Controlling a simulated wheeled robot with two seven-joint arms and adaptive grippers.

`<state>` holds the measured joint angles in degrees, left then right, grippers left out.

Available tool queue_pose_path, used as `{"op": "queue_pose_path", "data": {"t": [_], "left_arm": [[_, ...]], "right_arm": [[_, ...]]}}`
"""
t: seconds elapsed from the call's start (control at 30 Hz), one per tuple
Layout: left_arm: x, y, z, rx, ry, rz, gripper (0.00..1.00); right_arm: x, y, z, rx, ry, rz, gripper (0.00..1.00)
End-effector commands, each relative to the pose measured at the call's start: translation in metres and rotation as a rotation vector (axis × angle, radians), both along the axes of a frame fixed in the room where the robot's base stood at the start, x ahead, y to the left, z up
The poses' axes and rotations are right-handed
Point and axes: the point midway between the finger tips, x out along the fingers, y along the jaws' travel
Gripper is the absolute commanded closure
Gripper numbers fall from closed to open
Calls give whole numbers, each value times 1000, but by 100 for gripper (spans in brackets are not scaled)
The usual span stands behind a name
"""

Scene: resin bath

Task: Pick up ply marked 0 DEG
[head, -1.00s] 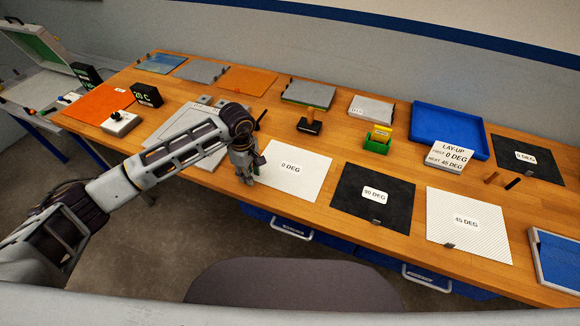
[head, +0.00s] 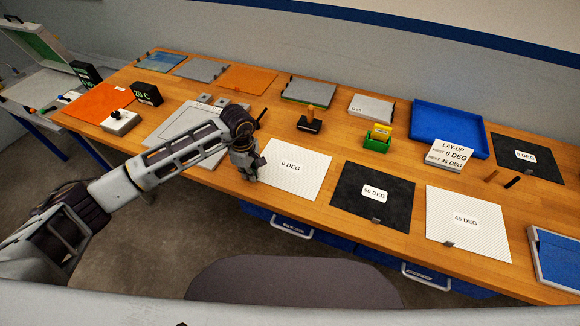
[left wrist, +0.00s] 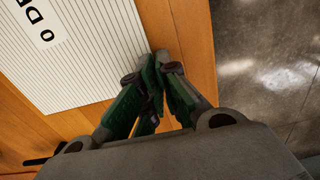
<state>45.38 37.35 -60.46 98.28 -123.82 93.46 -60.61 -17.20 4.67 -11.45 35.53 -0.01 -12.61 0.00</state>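The white ply marked 0 DEG (head: 306,183) lies flat on the bench near its front edge. Its striped corner also shows in the left wrist view (left wrist: 80,65). My left gripper (head: 247,176) is low at the ply's front-left corner. In the left wrist view its green fingers (left wrist: 160,66) come together at the tips, just beside that corner. Nothing clearly shows between the tips, and the fingers hide the spot beneath them. My right gripper is not in view.
A black ply marked 90 DEG (head: 350,195) and a white ply marked 45 DEG (head: 485,232) lie to the right. Another black ply (head: 545,170), a blue tray (head: 425,125) and a lay-up sign (head: 452,157) are farther back. A grey plate (head: 165,128) lies left of the gripper.

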Motion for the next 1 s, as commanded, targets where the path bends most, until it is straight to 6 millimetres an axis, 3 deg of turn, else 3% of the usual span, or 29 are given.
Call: {"op": "queue_pose_path", "data": {"t": [0.47,1.0], "left_arm": [[1,0,10,0,-1,0,100],[1,0,80,0,-2,0,100]], "right_arm": [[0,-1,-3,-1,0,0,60],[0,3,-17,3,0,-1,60]]}}
